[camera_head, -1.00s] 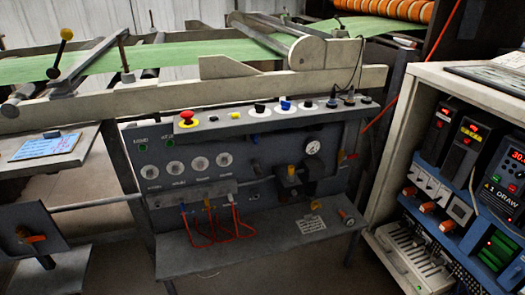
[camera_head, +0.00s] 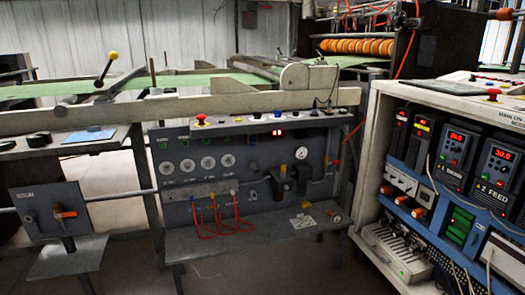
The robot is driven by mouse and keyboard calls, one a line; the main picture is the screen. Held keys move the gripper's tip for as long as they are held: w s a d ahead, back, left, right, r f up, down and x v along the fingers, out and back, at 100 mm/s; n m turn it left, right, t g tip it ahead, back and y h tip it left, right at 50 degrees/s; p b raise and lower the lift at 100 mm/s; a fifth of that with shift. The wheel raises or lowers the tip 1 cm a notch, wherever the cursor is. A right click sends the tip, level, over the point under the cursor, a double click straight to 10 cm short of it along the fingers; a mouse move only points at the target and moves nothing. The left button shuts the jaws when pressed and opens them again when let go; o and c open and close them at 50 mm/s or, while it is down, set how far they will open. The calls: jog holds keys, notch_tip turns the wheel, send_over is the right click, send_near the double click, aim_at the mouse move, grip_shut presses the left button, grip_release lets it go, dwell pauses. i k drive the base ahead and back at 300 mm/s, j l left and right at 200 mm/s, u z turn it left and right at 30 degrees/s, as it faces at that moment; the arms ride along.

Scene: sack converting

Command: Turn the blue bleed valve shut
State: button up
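A grey control panel (camera_head: 172,175) stands in the middle under the machine frame. A small blue knob (camera_head: 277,114) sits on its top ledge among other knobs. A small dark bluish fitting (camera_head: 252,167) sticks out of the panel face left of a round white gauge (camera_head: 301,153). I cannot tell for sure which of these is the bleed valve, nor whether it is open or shut. My gripper is not in view.
A shelf (camera_head: 215,241) juts out below the panel, with red cables (camera_head: 238,226) hanging above it. A white cabinet with drive units (camera_head: 450,160) stands close at right. A grey switch box (camera_head: 50,211) stands at left. Some floor shows between them.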

aim_at(253, 139)
jog(key=k, duration=0.1)
jog(key=i+j, duration=0.1)
jog(key=i, duration=0.45)
jog(key=i+j+z, duration=0.15)
jog(key=i, duration=0.4)
